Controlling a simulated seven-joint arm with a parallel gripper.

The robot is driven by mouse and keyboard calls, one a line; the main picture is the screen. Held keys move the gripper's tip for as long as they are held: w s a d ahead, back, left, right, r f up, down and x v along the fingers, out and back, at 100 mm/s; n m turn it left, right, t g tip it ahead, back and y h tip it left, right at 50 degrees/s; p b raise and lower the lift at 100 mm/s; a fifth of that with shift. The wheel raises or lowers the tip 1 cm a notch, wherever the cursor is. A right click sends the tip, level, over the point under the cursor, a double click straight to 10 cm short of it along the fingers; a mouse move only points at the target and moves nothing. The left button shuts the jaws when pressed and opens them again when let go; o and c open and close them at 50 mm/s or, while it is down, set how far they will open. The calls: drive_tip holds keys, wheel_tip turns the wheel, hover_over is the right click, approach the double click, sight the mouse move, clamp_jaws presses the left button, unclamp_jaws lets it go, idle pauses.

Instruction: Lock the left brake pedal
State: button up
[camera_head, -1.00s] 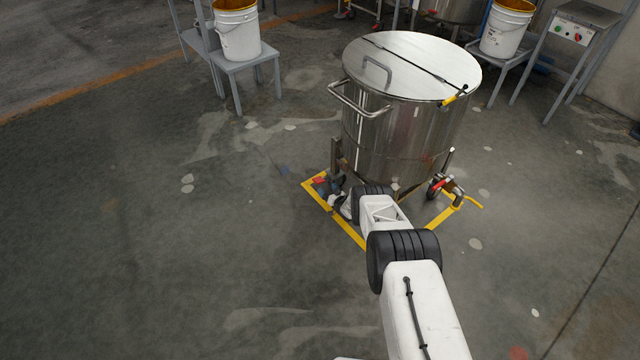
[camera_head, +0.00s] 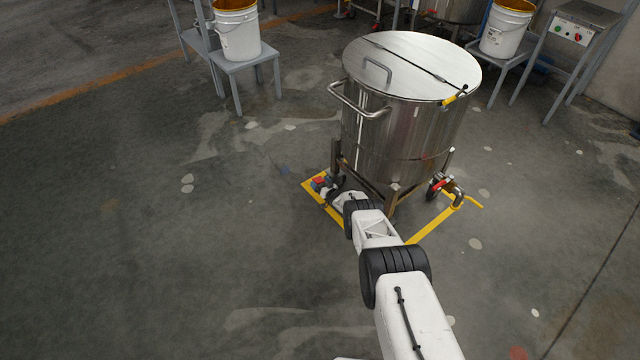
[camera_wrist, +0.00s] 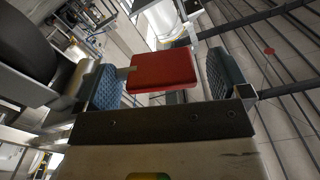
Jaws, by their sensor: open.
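The steel vat (camera_head: 405,120) stands on a wheeled frame inside a yellow floor outline. The left brake pedal is a flat red plate (camera_head: 319,181) low at the vat's left foot. In the wrist view the red pedal (camera_wrist: 165,68) lies between my gripper's two blue textured fingers. My gripper (camera_wrist: 162,86) is open, with its left finger close to the pedal's left edge and a wider gap on the right. I cannot tell whether a finger touches it. In the head view my gripper (camera_head: 326,187) is small and partly hidden by my wrist.
The vat's side handle (camera_head: 357,103) juts out above. White buckets on stands are behind. Floor to the left is clear.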

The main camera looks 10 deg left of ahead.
drive_tip(key=shift+w+a, duration=0.15)
idle(0.3)
drive_tip(key=c, duration=1.3)
drive_tip(key=shift+f+n, duration=1.75)
drive_tip(key=shift+n, duration=0.45)
drive_tip(key=o, duration=1.3)
